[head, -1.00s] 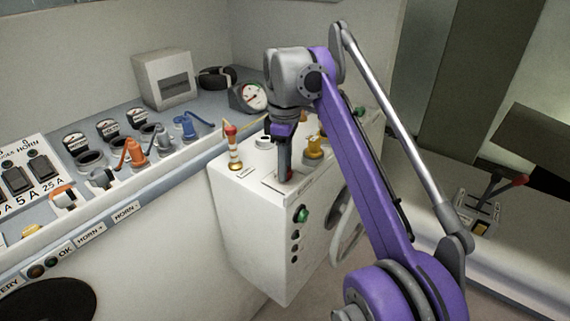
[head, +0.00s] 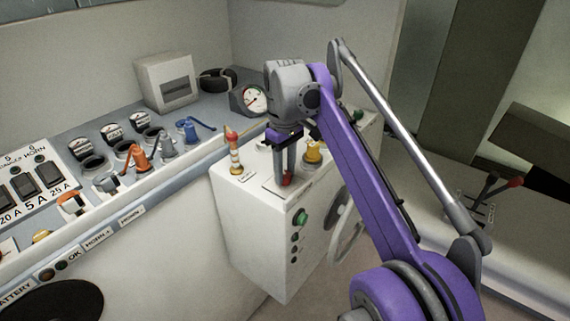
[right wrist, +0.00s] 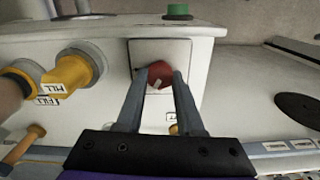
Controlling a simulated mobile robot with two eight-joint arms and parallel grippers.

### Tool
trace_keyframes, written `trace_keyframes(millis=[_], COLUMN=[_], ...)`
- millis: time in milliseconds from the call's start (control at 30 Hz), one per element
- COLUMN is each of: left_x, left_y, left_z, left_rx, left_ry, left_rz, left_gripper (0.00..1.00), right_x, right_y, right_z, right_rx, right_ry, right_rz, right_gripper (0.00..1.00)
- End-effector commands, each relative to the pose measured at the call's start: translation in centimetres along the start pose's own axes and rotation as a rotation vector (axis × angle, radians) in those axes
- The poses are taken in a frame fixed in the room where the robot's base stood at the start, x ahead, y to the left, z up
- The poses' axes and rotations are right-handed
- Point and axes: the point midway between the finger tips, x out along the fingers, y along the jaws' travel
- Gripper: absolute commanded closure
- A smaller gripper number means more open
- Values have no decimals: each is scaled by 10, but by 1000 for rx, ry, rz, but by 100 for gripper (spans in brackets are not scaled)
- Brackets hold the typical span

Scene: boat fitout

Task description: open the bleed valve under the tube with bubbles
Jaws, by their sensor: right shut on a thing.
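A red round knob (right wrist: 158,84) with a pale mark sits on a square plate (right wrist: 178,48) on top of the white console box (head: 240,230). My right gripper (right wrist: 160,76) points down and has a finger on each side of the knob, shut on it. In the head view the gripper (head: 286,172) is at the box's top front edge, with a bit of the red knob (head: 287,180) showing between the fingertips. I cannot make out a tube with bubbles or read any label for a bleed valve. My left gripper is not in view.
Yellow fittings (right wrist: 72,75) with FILL tags stand beside the plate. A red-topped striped post (head: 235,155) and a yellow fitting (head: 313,152) flank the gripper. A green button (head: 300,216) and a wheel (head: 347,235) are on the box's sides. A gauge (head: 254,99) stands behind.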

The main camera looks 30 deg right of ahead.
Motion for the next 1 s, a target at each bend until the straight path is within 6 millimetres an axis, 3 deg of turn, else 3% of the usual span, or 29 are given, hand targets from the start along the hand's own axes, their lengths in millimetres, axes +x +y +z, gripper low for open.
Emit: trace_keyframes(millis=[1000], left_x=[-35], left_y=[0], left_z=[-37], left_rx=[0], left_ry=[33], left_rz=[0], left_gripper=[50], right_x=[-2], right_y=[0], right_z=[0], right_rx=[916], right_ry=[3], right_rz=[1], right_gripper=[100])
